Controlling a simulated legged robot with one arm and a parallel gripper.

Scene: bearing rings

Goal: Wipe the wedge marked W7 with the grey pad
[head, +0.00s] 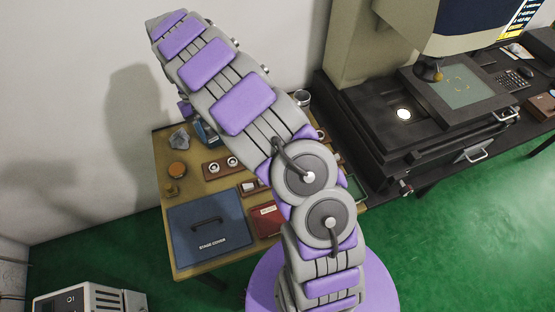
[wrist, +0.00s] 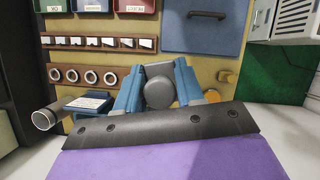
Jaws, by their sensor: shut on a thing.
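In the wrist view my gripper (wrist: 159,88) has blue fingers closed around a round dark grey pad (wrist: 160,93). The pad is held above the tan table. Several white wedges (wrist: 91,42) sit in a row on a brown rack, beyond the gripper and to its left. Their markings are too small to read, so I cannot tell which is W7. The pad is apart from the wedges.
A rack of rings (wrist: 85,77) lies left of the gripper, near a labelled blue box (wrist: 88,103) and a metal cup (wrist: 45,118). Coloured bins (wrist: 92,5) line the table's edge.

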